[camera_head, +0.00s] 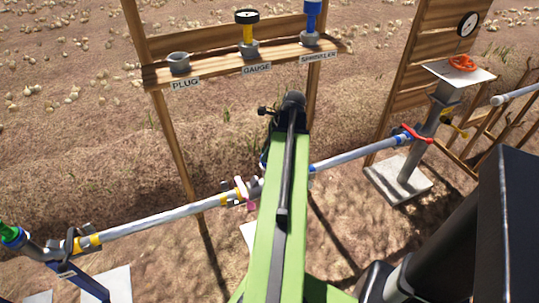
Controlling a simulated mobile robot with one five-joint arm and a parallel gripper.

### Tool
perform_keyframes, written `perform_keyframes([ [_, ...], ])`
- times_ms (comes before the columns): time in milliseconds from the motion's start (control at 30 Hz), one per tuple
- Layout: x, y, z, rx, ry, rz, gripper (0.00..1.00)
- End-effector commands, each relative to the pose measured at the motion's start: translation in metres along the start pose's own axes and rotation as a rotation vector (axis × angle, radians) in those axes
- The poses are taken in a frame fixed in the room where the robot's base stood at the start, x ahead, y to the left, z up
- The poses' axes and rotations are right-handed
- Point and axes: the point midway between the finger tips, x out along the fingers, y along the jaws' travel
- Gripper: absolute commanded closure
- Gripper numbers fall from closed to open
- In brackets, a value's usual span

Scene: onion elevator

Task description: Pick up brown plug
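No brown plug can be made out in the head view. The grey holder (179,62) above the "PLUG" label, at the left of the wooden shelf (215,67), shows a dark hollow and nothing clearly brown in it. My green arm reaches forward from the bottom centre. My gripper (290,101) is at its far end, dark and seen from behind, in front of and below the shelf in the picture. Its fingers are hidden, so I cannot tell whether it is open or holds anything.
A yellow gauge with a black top (247,30) and a blue sprinkler (312,20) stand on the shelf. A pipe (165,218) with a green end piece (12,236) crosses behind my arm. A red-handled valve (415,134) and a post with an orange wheel (462,62) are right.

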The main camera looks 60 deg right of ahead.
Motion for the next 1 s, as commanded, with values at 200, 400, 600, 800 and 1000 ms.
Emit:
perform_keyframes([
  [200, 0.0, 0.0, 0.0, 0.0, 0.0, 0.0, 0.99],
  [400, 0.0, 0.0, -0.001, 0.0, 0.0, 0.0, 1.0],
  [600, -0.003, 0.0, 0.0, 0.001, 0.0, 0.0, 1.0],
  [800, -0.023, 0.0, 0.009, 0.001, 0.0, 0.0, 1.0],
  [1000, -0.055, -0.006, 0.01, 0.004, 0.0, -0.002, 1.0],
])
